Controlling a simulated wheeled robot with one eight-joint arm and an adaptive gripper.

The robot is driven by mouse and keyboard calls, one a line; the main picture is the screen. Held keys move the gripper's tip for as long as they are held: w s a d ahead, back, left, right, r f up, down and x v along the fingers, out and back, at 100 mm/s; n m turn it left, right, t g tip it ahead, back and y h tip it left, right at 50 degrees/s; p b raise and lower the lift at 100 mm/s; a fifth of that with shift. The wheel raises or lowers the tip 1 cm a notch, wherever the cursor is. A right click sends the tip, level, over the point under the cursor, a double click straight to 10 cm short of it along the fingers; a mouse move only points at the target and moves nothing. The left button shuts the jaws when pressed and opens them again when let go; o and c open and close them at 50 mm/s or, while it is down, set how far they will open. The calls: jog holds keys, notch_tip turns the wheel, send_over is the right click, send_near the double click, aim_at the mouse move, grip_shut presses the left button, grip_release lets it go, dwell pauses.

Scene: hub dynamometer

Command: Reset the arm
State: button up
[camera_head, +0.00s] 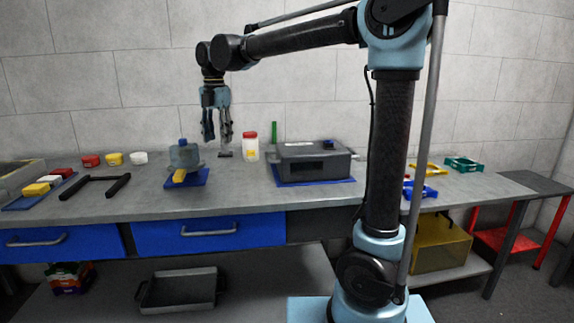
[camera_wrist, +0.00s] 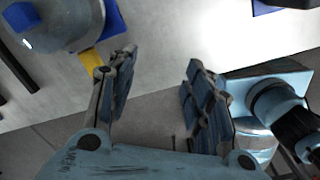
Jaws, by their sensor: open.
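My gripper (camera_head: 217,134) is open and empty, pointing down above the grey bench top (camera_head: 240,204). In the wrist view my gripper (camera_wrist: 155,95) shows its two fingers spread wide, with nothing between them. A blue-grey rounded device (camera_head: 185,155) with a yellow part (camera_head: 180,176) stands on a blue mat (camera_head: 206,176), to the left of and below the gripper. The same device (camera_wrist: 65,20) shows at upper left in the wrist view, apart from the fingers.
A jar with a red lid (camera_head: 250,148) and a grey box (camera_head: 314,162) stand right of the gripper. The bench front between the mats is clear.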

jog(key=s+d+f+m, duration=0.2)
jog(key=d+f+m, duration=0.35)
jog(key=d, duration=0.75)
jog(key=s+d+f+m, duration=0.2)
jog(key=d+m, duration=0.7)
jog(key=d, duration=0.4)
jog(key=s+d+f+m+t, duration=0.2)
jog(key=s+d+f+m, duration=1.3)
jog(key=d+f+m, duration=0.2)
jog(key=shift+f, duration=0.7)
jog(key=shift+w+f, duration=0.2)
jog(key=shift+w, duration=0.15)
